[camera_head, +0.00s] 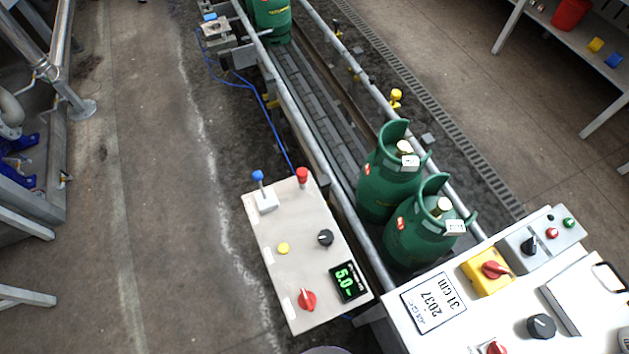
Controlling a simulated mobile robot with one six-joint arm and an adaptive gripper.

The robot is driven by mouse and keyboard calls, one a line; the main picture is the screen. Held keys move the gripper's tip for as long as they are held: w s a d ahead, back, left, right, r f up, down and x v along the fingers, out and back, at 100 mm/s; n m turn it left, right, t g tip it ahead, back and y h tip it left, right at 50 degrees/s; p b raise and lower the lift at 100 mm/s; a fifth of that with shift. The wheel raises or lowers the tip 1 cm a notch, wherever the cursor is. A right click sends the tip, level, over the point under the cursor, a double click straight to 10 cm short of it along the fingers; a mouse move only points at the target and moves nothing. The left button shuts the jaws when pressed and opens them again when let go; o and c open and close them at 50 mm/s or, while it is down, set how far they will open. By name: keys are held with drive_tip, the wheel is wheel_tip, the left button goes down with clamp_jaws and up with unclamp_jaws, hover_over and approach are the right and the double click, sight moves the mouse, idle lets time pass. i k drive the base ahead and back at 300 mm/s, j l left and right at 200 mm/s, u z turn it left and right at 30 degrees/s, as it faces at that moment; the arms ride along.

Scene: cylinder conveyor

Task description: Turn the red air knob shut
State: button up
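A red rotary knob (307,300) sits at the near end of the beige control panel (276,222), beside a green-lit display (348,281) reading about 5.0. Other red knobs show on the white table to the right: one on a yellow box (491,270) and one at the bottom edge (494,348), partly cut off. No legible label tells which red knob is the air knob. My gripper is not in view.
The panel also carries a blue-topped lever (258,177), a red-topped control (302,175), a yellow button (283,248) and a black knob (325,237). Green cylinders (388,178) stand on the conveyor (318,108) behind it. The floor left of the panel is clear.

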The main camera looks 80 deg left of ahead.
sight(307, 300)
drive_tip(key=k+j+u, duration=0.1)
drive_tip(key=k, duration=0.3)
drive_tip(key=k+j+u, duration=0.1)
drive_tip(key=k+j, duration=0.15)
drive_tip(key=k, duration=0.15)
drive_tip(key=k+j+u, duration=0.1)
drive_tip(key=k+j, duration=0.15)
drive_tip(key=k, duration=0.15)
drive_tip(key=j+u, duration=0.15)
drive_tip(key=j, duration=0.5)
drive_tip(key=u, duration=1.05)
